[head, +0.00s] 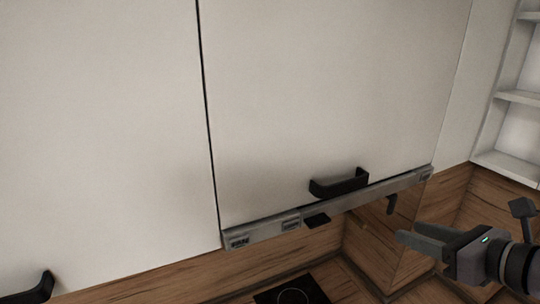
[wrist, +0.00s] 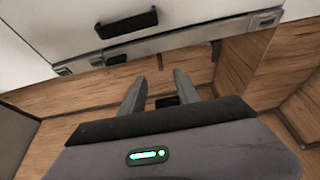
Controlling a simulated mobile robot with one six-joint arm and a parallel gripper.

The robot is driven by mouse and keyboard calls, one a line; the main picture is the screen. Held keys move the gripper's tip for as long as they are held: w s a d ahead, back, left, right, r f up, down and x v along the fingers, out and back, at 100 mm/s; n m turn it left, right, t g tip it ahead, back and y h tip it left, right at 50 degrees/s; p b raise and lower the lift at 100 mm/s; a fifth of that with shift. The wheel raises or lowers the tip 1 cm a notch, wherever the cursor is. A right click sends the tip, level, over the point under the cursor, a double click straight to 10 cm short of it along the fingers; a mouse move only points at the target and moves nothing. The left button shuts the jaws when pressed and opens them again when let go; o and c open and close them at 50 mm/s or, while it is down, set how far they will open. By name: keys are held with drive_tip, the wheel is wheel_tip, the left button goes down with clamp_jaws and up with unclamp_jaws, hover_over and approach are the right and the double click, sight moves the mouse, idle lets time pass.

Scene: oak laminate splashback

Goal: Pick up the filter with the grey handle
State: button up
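I cannot make out a filter with a grey handle in either view. Two small dark pieces show below the grey metal strip under the cabinet: a flat one (head: 316,220) and a narrow hanging one (head: 391,204). I cannot tell what they are. My gripper (head: 408,234) is at the lower right of the head view, below the strip. In the wrist view its two grey fingers (wrist: 159,76) stand apart with nothing held between them.
A white cabinet door (head: 320,90) with a black handle (head: 339,184) hangs above the metal strip (head: 265,230). Wood splashback (head: 190,275) lies behind, with a dark hob (head: 290,294) below. White shelves (head: 510,97) stand at the right.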

drive_tip(key=p, duration=0.1)
approach(357, 217)
drive_tip(key=w, duration=0.3)
drive_tip(key=x, duration=0.4)
drive_tip(key=f+p+x, duration=0.1)
drive_tip(key=x, duration=0.1)
drive_tip(key=shift+s+a, duration=0.15)
drive_tip(key=shift+a, duration=0.3)
drive_tip(key=shift+s, duration=0.25)
drive_tip(key=c, duration=0.3)
clamp_jaws()
